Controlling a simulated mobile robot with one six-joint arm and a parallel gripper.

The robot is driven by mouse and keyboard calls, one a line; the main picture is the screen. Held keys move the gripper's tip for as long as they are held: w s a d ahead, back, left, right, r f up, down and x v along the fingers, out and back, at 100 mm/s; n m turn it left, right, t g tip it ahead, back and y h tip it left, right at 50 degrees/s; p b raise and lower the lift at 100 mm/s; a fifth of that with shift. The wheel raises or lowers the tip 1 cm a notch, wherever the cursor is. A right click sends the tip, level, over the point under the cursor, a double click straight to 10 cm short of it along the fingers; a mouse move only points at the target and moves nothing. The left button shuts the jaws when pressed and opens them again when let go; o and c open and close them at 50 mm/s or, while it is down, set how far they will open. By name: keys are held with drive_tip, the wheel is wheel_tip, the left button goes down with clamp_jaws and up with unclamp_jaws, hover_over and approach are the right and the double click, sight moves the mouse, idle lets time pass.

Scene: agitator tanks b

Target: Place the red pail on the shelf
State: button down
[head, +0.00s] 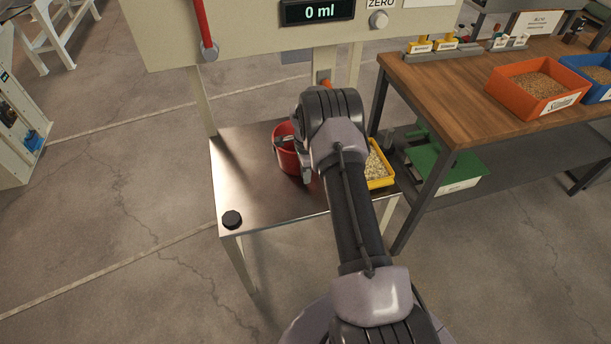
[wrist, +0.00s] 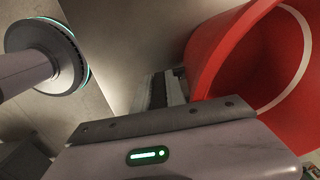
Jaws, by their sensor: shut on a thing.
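The red pail (head: 290,158) is at the metal shelf (head: 245,180) below the display panel, partly hidden behind my arm. My gripper (head: 287,142) is at the pail's near right side and shut on it. In the wrist view the red pail (wrist: 220,48) fills the right side, its open mouth facing the right edge, with a pale line around the inside. The gripper's fingers (wrist: 166,90) meet the pail's wall at the picture's middle. I cannot tell whether the pail's base touches the shelf.
A yellow tray of pale pieces (head: 378,168) lies right of my arm. A black knob (head: 232,219) sits at the shelf's front left corner. A wooden bench (head: 440,85) with an orange bin (head: 537,88) stands to the right.

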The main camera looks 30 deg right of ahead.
drive_tip(key=shift+f, duration=0.15)
drive_tip(key=c, duration=1.4)
unclamp_jaws()
drive_tip(key=shift+o, duration=0.2)
wheel_tip(320, 180, up, 8)
drive_tip(key=p, duration=0.3)
